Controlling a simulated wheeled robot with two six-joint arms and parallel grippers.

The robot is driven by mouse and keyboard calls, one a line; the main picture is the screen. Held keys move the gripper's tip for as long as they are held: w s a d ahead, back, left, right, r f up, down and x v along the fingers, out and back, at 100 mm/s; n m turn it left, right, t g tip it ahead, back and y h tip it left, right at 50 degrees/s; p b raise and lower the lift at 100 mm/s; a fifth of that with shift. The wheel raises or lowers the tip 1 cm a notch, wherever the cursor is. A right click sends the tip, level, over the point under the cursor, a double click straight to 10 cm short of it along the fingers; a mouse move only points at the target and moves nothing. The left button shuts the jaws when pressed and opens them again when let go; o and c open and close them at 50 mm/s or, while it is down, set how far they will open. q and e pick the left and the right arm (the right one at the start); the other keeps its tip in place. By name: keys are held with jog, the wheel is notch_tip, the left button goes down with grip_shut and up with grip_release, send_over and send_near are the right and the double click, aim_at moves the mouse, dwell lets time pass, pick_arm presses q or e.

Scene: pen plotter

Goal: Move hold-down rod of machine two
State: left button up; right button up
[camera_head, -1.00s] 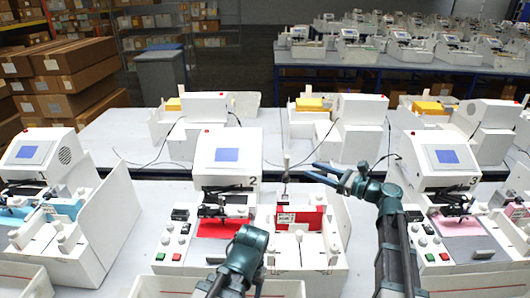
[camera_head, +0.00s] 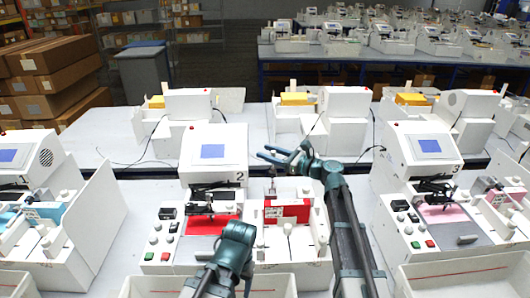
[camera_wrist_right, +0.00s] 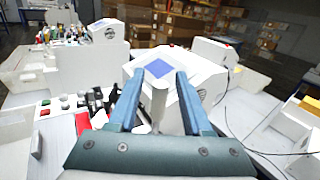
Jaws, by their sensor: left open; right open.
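Machine two (camera_head: 225,138) is white, with a blue screen and the number 2. Its hold-down rod (camera_head: 271,186) is thin, grey and upright, standing by the red block (camera_head: 290,209) on the machine's right part. My right gripper (camera_head: 270,157) is open, at the height of the rod's upper end. In the right wrist view, a pale upright rod (camera_wrist_right: 158,104) shows between the two open blue fingers (camera_wrist_right: 158,85), apart from both; its depth is unclear. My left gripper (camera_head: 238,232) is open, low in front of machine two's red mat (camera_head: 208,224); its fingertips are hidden.
Machine three (camera_head: 420,150) stands to the right, and machine one (camera_head: 18,150) to the left. White machines with yellow blocks (camera_head: 296,98) stand behind. White bins (camera_head: 455,272) line the front. A black cable (camera_head: 155,130) runs across the table behind.

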jog(key=shift+w+a, duration=0.35)
jog(key=shift+a, duration=0.2)
jog(key=shift+c, duration=0.2)
grip_shut()
dwell(1.0)
